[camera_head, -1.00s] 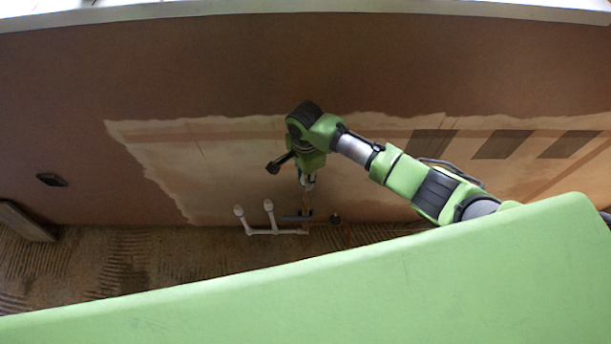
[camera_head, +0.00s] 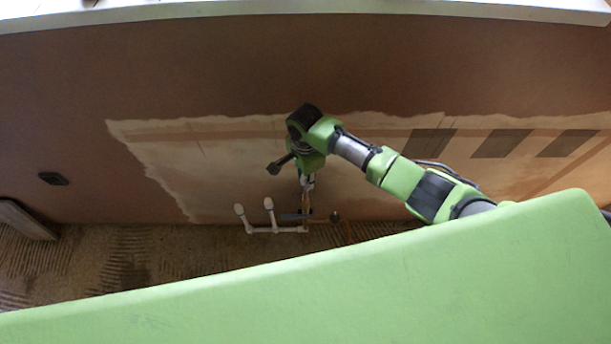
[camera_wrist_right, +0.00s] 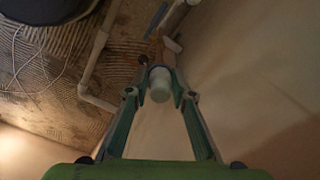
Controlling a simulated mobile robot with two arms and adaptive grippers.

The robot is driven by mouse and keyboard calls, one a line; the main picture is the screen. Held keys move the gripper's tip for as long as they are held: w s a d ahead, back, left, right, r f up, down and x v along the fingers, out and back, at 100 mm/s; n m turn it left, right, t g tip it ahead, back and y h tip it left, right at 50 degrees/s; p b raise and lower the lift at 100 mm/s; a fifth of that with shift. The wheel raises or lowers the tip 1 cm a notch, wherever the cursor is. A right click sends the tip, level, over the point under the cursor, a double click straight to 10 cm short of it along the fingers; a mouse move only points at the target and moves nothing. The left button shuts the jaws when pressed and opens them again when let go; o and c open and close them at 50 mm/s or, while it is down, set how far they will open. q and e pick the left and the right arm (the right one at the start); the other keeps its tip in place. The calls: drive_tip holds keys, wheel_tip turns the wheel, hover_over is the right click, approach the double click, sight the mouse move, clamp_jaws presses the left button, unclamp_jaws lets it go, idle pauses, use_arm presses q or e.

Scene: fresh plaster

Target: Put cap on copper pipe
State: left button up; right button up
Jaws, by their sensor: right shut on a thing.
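My right gripper (camera_head: 307,182) hangs down by the wall, above the low pipework. In the right wrist view my right gripper (camera_wrist_right: 159,72) has its two fingers closed on a pale, round cap (camera_wrist_right: 159,88). A brownish upright length, which looks like the copper pipe (camera_head: 306,209), shows just below the gripper in the head view. In the wrist view the cap and fingertips partly hide what lies beyond them, so I cannot tell whether the cap touches the pipe. My left gripper is not in view.
White pipes with two upright capped ends (camera_head: 269,204) stand left of the gripper, close to the wall (camera_head: 230,170). A dark bucket-like thing (camera_wrist_right: 45,8) and a loose pale cord lie on the ridged floor (camera_head: 80,265) in the wrist view.

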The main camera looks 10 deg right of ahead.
drive_tip(key=shift+f, duration=0.3)
drive_tip(key=o, duration=1)
drive_tip(key=shift+c, duration=0.2)
drive_tip(key=o, duration=0.5)
wheel_tip(320, 180, up, 4)
drive_tip(key=p, duration=0.5)
